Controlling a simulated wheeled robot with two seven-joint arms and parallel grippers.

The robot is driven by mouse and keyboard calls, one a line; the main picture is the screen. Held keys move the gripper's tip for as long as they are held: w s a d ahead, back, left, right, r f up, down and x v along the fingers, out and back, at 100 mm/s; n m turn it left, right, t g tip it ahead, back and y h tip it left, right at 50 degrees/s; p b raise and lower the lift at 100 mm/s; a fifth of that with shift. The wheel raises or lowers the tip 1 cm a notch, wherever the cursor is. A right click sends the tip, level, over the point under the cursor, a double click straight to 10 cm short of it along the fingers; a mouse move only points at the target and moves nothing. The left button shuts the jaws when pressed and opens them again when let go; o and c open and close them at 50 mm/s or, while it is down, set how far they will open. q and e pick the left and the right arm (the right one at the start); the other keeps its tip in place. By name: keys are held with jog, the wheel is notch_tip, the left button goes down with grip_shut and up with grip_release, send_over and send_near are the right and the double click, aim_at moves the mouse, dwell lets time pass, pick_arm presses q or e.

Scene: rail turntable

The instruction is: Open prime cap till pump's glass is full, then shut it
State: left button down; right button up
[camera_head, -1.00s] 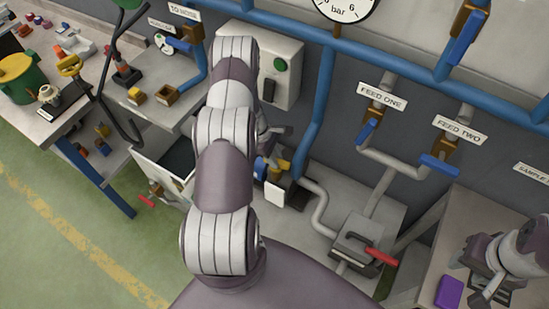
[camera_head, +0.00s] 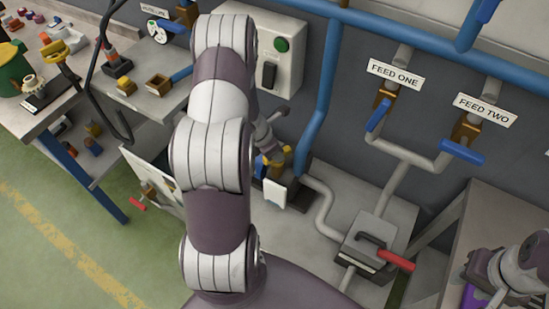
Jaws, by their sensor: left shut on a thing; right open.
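The pump (camera_head: 270,168), with blue, yellow and brass parts, stands low by the wall behind my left arm. A pale, flat-faced block (camera_head: 275,193) shows at its front; I cannot tell whether this is the glass or read any fill level. My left gripper (camera_head: 273,147) reaches down to the top of the pump, partly hidden by my arm. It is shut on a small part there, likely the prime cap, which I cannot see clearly. My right gripper (camera_head: 487,297) is open at the lower right, beside and partly over a purple block (camera_head: 470,298).
Blue-handled valves sit under the labels FEED ONE (camera_head: 395,74) and FEED TWO (camera_head: 485,110). A red-handled valve box (camera_head: 377,244) stands right of the pump. A grey wall box (camera_head: 278,55) has a green button. Benches with parts stand at left.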

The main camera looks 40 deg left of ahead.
pick_arm(q)
jog(key=shift+s+d+f+n+y+b, duration=0.1)
jog(key=shift+n+y+b, duration=0.25)
jog(key=shift+n+b, duration=0.55)
jog(key=shift+s+d+f+n+y+b, duration=0.1)
jog(key=shift+n+y+b, duration=0.25)
jog(key=shift+n+b, duration=0.55)
jog(key=c, duration=1)
grip_release()
jog(key=shift+o, duration=0.2)
jog(key=shift+w+r, duration=0.1)
jog(key=shift+w, duration=0.05)
